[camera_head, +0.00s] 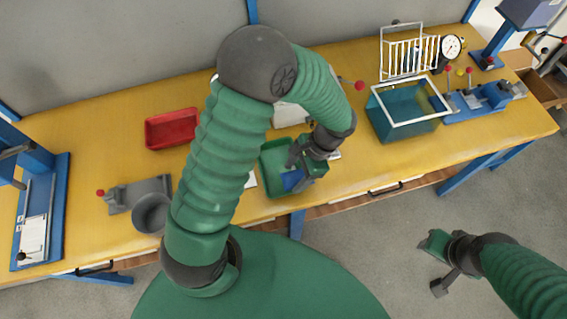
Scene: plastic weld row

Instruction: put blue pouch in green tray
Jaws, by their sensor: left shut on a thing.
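The green tray (271,160) lies on the yellow workbench near its front edge. The blue pouch (291,180) shows as a small blue patch at the tray's right side, under my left gripper (301,178). My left gripper is over the tray and shut on the pouch. Its fingers and wrist hide much of the pouch, so I cannot tell whether the pouch touches the tray floor. My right gripper (438,266) is open and empty, over the floor in front of the bench.
A red tray (172,129) lies left of my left arm. A blue bin with a white rim (406,121) and a white wire rack (408,48) stand to the right. A grey bowl (150,212) and a grey fixture (140,194) are at the left. Bare bench (480,138) shows at the right front.

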